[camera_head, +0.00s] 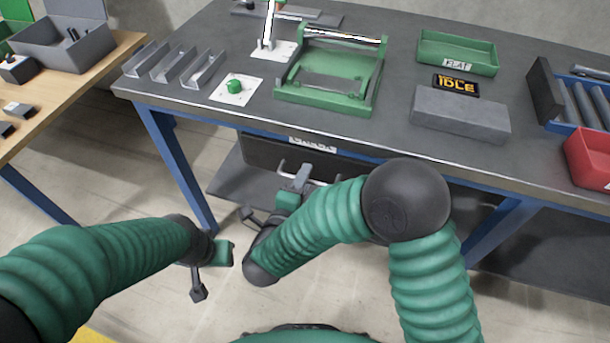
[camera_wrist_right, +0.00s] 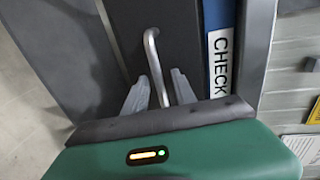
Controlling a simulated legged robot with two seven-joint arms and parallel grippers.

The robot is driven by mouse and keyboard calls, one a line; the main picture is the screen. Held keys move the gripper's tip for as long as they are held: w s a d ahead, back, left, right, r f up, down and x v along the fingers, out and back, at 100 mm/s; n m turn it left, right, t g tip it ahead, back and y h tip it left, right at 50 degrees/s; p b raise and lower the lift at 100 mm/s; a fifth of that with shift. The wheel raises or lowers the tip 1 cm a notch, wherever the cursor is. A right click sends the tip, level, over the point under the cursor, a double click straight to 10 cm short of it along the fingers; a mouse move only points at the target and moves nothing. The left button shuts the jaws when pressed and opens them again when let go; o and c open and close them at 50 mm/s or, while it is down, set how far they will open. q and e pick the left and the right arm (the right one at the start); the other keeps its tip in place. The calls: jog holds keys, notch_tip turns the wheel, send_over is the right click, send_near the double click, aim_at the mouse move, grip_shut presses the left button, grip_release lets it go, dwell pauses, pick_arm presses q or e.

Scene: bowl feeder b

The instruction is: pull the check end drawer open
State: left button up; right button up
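The check end drawer's dark front (camera_head: 262,152) is under the table's front edge, below a white CHECK label (camera_head: 312,145); the label also shows in the right wrist view (camera_wrist_right: 221,62). The drawer's silver bar handle (camera_wrist_right: 152,52) sticks out from the dark front. My right gripper (camera_head: 299,177) is at the handle. In the wrist view its two grey fingers (camera_wrist_right: 160,78) stand apart, one on each side of the bar, with a gap visible on the right side. My left gripper (camera_head: 208,272) hangs low at the left, away from the drawer; its finger opening is unclear.
The dark tabletop (camera_head: 225,45) holds a green fixture (camera_head: 325,95), a green button (camera_head: 236,87), a grey block (camera_head: 460,112) and a red bin (camera_head: 590,157). A blue table leg (camera_head: 178,165) stands left of the drawer. A lower shelf (camera_head: 235,180) lies beneath. Floor in front is clear.

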jog(key=shift+d, duration=0.1)
grip_shut()
jog(key=shift+f, duration=0.1)
jog(key=shift+d+f, duration=0.1)
dwell(1.0)
